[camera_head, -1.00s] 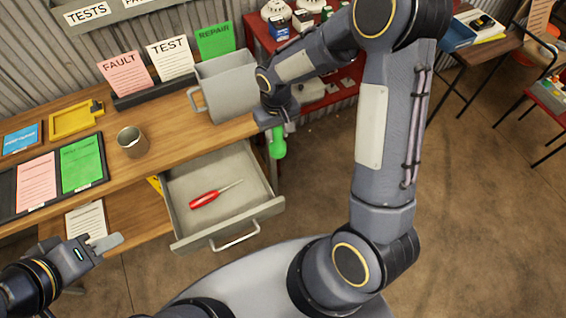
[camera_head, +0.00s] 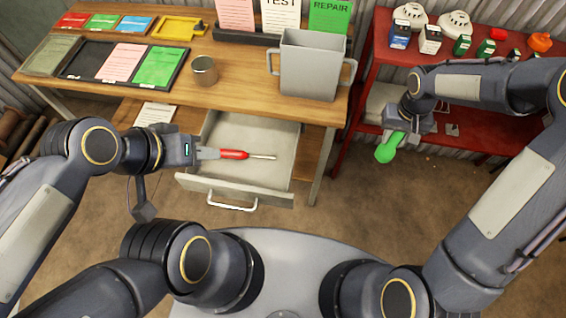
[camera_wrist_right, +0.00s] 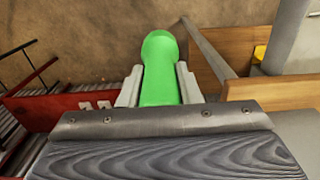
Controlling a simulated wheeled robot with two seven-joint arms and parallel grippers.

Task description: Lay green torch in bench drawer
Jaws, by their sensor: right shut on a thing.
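The green torch (camera_head: 386,151) is held by my right gripper (camera_head: 397,134), to the right of the bench and in front of the red shelf. In the right wrist view the torch (camera_wrist_right: 159,75) sits between the two fingers (camera_wrist_right: 158,88). The bench drawer (camera_head: 240,193) is pulled out below the bench top. A red screwdriver (camera_head: 235,154) shows over the drawer's inside. My left gripper (camera_head: 209,153) is at the end of its red handle; whether the fingers are shut on it I cannot tell.
A grey two-handled container (camera_head: 312,68) stands on the bench top (camera_head: 235,95) above the drawer, with a metal cup (camera_head: 204,68) to its left. The red shelf (camera_head: 375,75) holds detectors and small boxes. Bare floor lies between the drawer and the shelf.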

